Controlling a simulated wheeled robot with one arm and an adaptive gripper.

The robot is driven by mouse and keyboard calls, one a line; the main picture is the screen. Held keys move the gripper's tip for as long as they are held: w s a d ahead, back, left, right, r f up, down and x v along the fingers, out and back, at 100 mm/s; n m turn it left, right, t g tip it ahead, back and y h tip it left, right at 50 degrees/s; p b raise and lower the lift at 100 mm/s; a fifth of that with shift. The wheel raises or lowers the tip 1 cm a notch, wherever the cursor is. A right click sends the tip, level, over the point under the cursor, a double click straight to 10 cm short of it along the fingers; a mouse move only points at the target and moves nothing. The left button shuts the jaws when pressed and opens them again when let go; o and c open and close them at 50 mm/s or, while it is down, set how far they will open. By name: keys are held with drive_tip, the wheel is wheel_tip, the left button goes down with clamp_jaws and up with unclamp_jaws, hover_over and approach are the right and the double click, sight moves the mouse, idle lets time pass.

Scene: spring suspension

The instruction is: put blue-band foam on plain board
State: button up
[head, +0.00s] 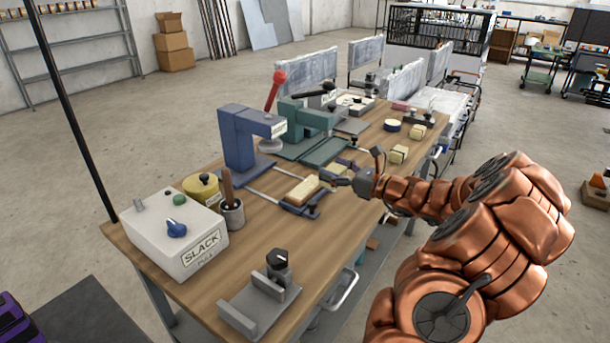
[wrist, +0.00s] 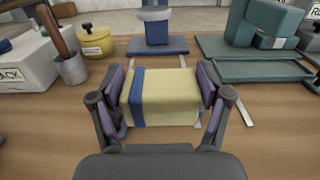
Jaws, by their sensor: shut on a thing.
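The blue-band foam (wrist: 165,98) is a pale yellow block with a blue stripe near its left end in the wrist view. My gripper (wrist: 160,100) is shut on it, with one finger at each end. In the head view the foam (head: 302,190) is low over the front of the workbench, before the blue press (head: 240,140). Whether it touches what is under it cannot be told. My gripper (head: 328,188) reaches it from the right. I cannot pick out the plain board with certainty; the block hides what is directly beneath it.
Pale rails (head: 262,199) run from the blue press towards the foam. A green press (head: 300,125) stands behind. A SLACK box (head: 172,235), a yellow pot (head: 200,188) and a grey holder (head: 260,300) occupy the near end. Other yellow blocks (head: 398,155) lie farther along.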

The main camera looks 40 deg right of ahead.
drive_tip(key=x, duration=0.5)
drive_tip(key=f+x, duration=0.1)
drive_tip(key=x, duration=0.2)
drive_tip(key=shift+w+a, duration=0.2)
drive_tip(key=shift+a, duration=0.3)
drive_tip(key=shift+s+d+f, duration=0.1)
drive_tip(key=shift+f, duration=1.55)
drive_tip(key=shift+f, duration=0.15)
drive_tip(key=o, duration=1)
drive_tip(key=v, duration=1.2)
